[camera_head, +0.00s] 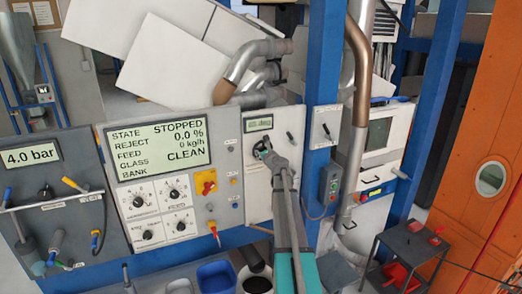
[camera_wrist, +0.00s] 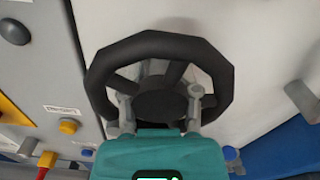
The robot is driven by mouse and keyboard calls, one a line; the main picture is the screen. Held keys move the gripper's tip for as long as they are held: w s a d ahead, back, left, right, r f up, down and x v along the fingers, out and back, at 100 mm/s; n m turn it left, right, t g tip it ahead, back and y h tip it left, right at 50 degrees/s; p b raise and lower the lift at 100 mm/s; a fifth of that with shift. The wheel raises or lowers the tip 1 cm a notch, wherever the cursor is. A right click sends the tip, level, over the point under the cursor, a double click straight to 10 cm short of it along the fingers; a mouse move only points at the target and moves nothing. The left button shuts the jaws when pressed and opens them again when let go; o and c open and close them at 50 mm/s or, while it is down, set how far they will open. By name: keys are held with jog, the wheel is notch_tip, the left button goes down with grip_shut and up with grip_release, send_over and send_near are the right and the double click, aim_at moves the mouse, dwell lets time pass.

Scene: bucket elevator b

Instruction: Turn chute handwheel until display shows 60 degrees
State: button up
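The chute handwheel is a black wheel with spokes and a dark hub. It fills the upper middle of the wrist view (camera_wrist: 164,45); in the head view it is small and partly covered by my arm (camera_head: 260,149). The small green display (camera_head: 259,124) is above it on a pale panel; its digits are too small to read surely. My gripper (camera_wrist: 162,92) is at the wheel, its two grey fingers spread apart inside the rim, one on each side of the hub. Contact with the spokes or hub cannot be told. The gripper's tips are hard to make out in the head view.
A large status screen (camera_head: 160,145) and panel with dials are left of the wheel. A blue post (camera_head: 323,75) and grey push-button box (camera_head: 330,184) are close on the right. Coloured buttons (camera_wrist: 69,126) sit left of the wheel. Blue bin (camera_head: 215,277) is below.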

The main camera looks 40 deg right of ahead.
grip_shut()
jog(key=shift+n, duration=0.4)
jog(key=n, duration=0.9)
jog(key=shift+n, duration=0.3)
jog(key=n, duration=0.7)
jog(key=shift+r, duration=0.1)
jog(key=n, duration=0.6)
jog(key=shift+s, duration=0.1)
jog(key=shift+n, duration=0.3)
